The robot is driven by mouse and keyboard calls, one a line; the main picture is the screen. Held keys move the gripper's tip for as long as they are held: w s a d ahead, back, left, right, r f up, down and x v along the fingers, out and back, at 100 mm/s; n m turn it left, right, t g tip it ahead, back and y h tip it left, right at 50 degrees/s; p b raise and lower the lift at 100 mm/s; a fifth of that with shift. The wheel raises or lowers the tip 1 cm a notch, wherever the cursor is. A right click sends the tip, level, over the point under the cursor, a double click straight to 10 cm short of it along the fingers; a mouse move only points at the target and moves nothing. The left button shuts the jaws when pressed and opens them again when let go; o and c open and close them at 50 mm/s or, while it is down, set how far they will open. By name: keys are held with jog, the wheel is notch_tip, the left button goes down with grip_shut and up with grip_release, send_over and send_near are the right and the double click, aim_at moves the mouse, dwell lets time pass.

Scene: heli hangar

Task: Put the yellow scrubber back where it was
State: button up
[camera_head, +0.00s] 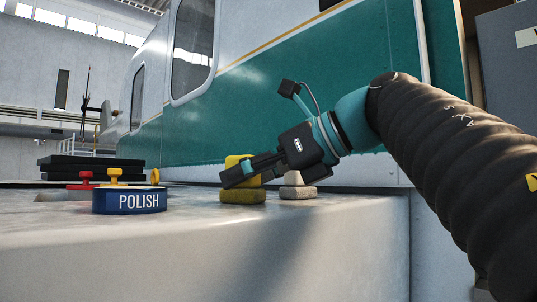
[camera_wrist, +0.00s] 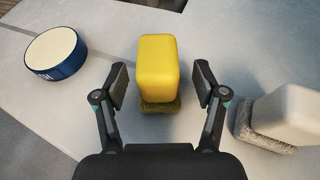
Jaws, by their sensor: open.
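The yellow scrubber (camera_head: 243,197) is a yellow block on an olive pad, standing upright on the grey worktop. My gripper (camera_head: 236,176) crosses in front of it and hides its middle in the head view. In the wrist view the scrubber (camera_wrist: 157,68) sits between the two fingers of my gripper (camera_wrist: 160,80), with a visible gap on both sides. The fingers are open and hold nothing.
A whitish scrubber with a grey pad (camera_head: 297,192) stands close on the right; it also shows in the wrist view (camera_wrist: 287,115). A blue POLISH tin (camera_head: 130,201) stands left. Red (camera_head: 86,179) and yellow (camera_head: 115,177) knobbed things sit behind it. A teal-and-white helicopter (camera_head: 300,90) stands behind.

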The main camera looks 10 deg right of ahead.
jog(key=v, duration=1)
jog(key=shift+f+p, duration=0.1)
jog(key=shift+p, duration=0.25)
